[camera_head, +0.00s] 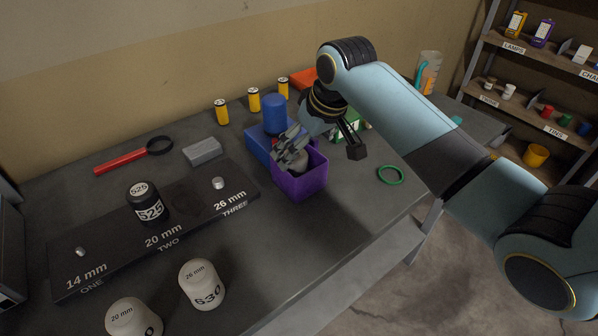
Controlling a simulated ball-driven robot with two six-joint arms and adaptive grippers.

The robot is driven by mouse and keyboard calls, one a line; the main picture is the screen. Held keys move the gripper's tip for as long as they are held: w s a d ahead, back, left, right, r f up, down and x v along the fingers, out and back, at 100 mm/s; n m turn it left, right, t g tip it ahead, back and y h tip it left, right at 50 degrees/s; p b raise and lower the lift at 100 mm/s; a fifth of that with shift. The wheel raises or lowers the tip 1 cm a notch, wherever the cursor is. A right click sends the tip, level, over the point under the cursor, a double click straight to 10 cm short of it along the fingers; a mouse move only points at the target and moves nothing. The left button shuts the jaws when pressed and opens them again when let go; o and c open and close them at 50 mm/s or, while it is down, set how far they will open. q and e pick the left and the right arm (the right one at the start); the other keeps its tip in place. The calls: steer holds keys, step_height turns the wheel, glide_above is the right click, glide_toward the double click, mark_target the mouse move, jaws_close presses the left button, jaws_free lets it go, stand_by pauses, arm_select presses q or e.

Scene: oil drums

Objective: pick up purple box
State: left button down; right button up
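The purple box (302,186) is an open-topped container standing upright near the right side of the grey table. My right arm comes in from the right, and its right gripper (325,152) is at the box. The fingers are spread apart: the grey finger side is over the box's opening, and the dark finger is to the right of the box. I cannot tell whether either finger touches the box wall. Something pale shows inside the box, partly hidden. My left gripper is not in view.
A blue box (257,143) and blue cylinder (275,113) stand just behind. A green ring (391,175) lies to the right. A black weight (147,204) stands on the dark gauge board (100,250). White weights (203,285) stand in front. Shelves (540,65) are at the right.

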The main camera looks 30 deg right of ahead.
mark_target(300, 156)
steer(key=x, duration=0.4)
steer(key=c, duration=1.4)
